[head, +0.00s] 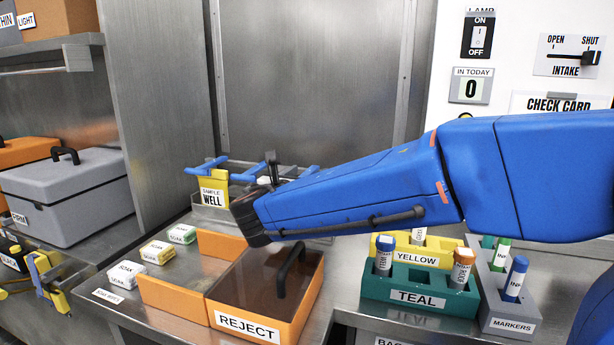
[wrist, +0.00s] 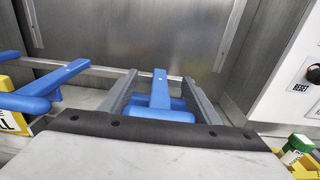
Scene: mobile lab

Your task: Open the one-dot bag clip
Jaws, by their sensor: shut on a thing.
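In the wrist view a blue bag clip (wrist: 159,92) lies between the two grey fingers of my gripper (wrist: 158,80), which is shut on it. One pale dot shows on its upright lever. In the head view my gripper (head: 268,172) reaches down behind the reject box, and a blue piece of a clip shows beside its fingers. A second blue clip (wrist: 40,98), also with a pale dot on its lever, is to the left in the wrist view. It also shows in the head view (head: 206,166), above the yellow SAMPLE WELL label. The wrist hides the held clip's lower part.
An orange REJECT box (head: 262,327) with a dark handle stands in front of my gripper. A teal rack (head: 415,297), a yellow rack (head: 440,259) and a grey MARKERS rack (head: 510,322) are to the right. A steel wall (head: 310,70) rises behind.

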